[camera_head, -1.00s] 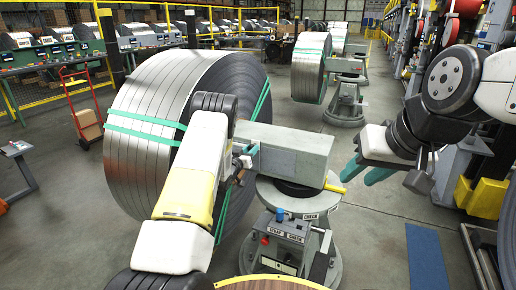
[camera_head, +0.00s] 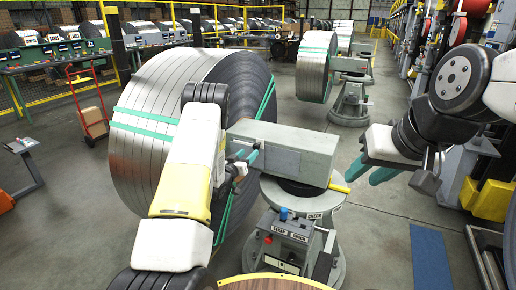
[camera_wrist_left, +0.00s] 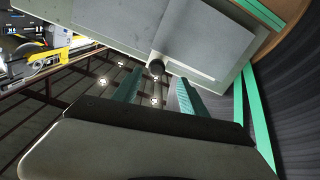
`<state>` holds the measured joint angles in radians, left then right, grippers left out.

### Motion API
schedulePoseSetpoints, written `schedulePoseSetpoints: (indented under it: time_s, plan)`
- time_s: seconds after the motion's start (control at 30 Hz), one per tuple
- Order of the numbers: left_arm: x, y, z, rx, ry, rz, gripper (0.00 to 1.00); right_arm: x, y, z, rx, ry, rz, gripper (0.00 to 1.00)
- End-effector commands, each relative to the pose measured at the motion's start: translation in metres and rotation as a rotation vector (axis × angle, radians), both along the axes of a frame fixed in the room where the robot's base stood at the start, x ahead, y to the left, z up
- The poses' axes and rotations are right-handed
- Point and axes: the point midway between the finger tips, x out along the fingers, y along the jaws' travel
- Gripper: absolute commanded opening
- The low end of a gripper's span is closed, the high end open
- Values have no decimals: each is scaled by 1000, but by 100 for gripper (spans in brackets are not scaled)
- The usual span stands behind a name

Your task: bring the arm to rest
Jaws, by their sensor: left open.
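My left gripper (camera_head: 246,160) is in front of the large steel strip coil (camera_head: 150,110), beside the near end of the grey block-shaped arm (camera_head: 285,148) of the coil stand. In the left wrist view its two teal fingers (camera_wrist_left: 158,92) are apart, with nothing between them. The grey arm with a short round peg (camera_wrist_left: 156,66) lies beyond the fingertips, and the coil's dark side with green straps (camera_wrist_left: 258,125) is close on the right. My right gripper (camera_head: 376,168) hangs at the right, its teal fingers apart and empty. My left forearm hides part of the coil.
The stand (camera_head: 300,205) carries a control box (camera_head: 285,235) in front. A round wooden top (camera_head: 275,282) is at the bottom edge. A second coil (camera_head: 316,65) stands farther back. A red hand truck (camera_head: 90,105) is at the left.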

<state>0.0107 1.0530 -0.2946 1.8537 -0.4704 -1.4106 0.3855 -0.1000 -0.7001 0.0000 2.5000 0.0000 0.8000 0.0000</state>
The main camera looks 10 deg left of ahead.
Motion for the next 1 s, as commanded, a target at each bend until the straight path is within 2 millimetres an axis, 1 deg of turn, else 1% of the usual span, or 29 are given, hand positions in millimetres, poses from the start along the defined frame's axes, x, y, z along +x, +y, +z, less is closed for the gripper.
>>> schedulePoseSetpoints:
  time_s: [0.1, 0.2, 0.47, 0.57, 0.67, 0.77, 0.8, 0.87, 0.9, 0.97, 1.0]
  plan:
    - [-10, 3, 0, 0, 0, 1, 50, 0, 0, 0, 0, 0, 0, 36]
    - [-14, 4, 0, 0, -1, 0, 50, 0, 0, 0, 0, 0, 0, 36]
    - [-13, 4, 1, 1, -1, 1, 50, 0, 0, 0, 0, 0, 0, 36]
    - [-11, 6, 10, 8, 5, 13, 50, 0, 0, 0, 0, 0, 0, 36]
    - [-6, 13, 35, 30, 33, 50, 50, 0, 0, 0, 0, 0, 0, 36]
    - [-4, 22, 71, 60, 87, 104, 50, 0, 0, 0, 0, 0, 0, 36]
    - [-6, 25, 87, 71, 114, 128, 50, 0, 0, 0, 0, 0, 0, 36]
    - [-12, 30, 109, 87, 159, 160, 50, 0, 0, 0, 0, 0, 0, 36]
    - [-18, 32, 124, 95, 188, 176, 50, 0, 0, 0, 0, 0, 0, 36]
    - [-29, 35, 143, 105, 236, 200, 50, 0, 0, 0, 0, 0, 0, 36]
    - [-38, 36, 156, 111, 267, 212, 50, 0, 0, 0, 0, 0, 0, 36]
